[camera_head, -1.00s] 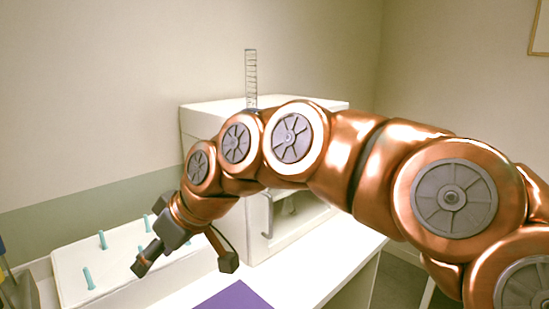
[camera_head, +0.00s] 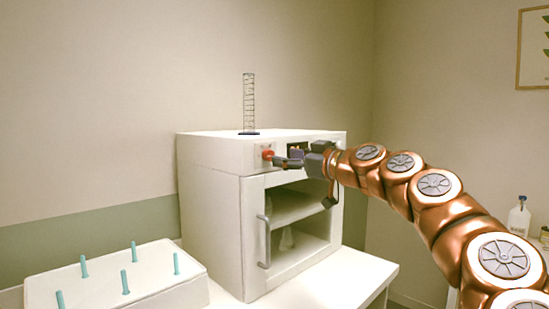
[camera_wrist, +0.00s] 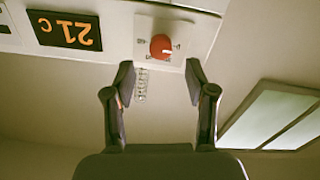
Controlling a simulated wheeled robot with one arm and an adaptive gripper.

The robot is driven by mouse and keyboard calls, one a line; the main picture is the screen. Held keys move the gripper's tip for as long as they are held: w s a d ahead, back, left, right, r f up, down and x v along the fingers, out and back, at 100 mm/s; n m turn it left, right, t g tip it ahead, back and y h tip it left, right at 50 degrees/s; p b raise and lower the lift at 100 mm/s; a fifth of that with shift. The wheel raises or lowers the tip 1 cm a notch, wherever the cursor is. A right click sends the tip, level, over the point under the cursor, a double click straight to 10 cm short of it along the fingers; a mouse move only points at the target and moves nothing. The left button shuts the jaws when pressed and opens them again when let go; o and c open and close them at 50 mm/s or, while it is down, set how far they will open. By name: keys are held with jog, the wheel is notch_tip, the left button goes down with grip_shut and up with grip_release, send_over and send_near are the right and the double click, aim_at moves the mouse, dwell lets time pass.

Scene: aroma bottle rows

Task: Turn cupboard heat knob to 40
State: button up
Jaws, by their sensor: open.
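The heat knob (camera_head: 267,153) is a red round knob on the top front panel of the white cupboard (camera_head: 212,215). In the wrist view the knob (camera_wrist: 161,47) shows upside down, with a short white mark pointing to picture right; the scale print around it is too small to read. My gripper (camera_head: 302,182) is in front of the panel, close to the knob. In the wrist view my gripper (camera_wrist: 160,82) is open and empty, its two fingers apart and the knob just beyond the gap between them.
The cupboard door has a vertical handle (camera_head: 264,241) and a window showing a shelf. A white rack (camera_head: 105,292) with several teal pegs is at lower left. A picture frame hangs at right.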

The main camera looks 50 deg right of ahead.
aim_at(271, 155)
jog(key=shift+w+p, duration=0.4)
jog(key=shift+w, duration=2.2)
jog(key=shift+c, duration=0.2)
grip_shut()
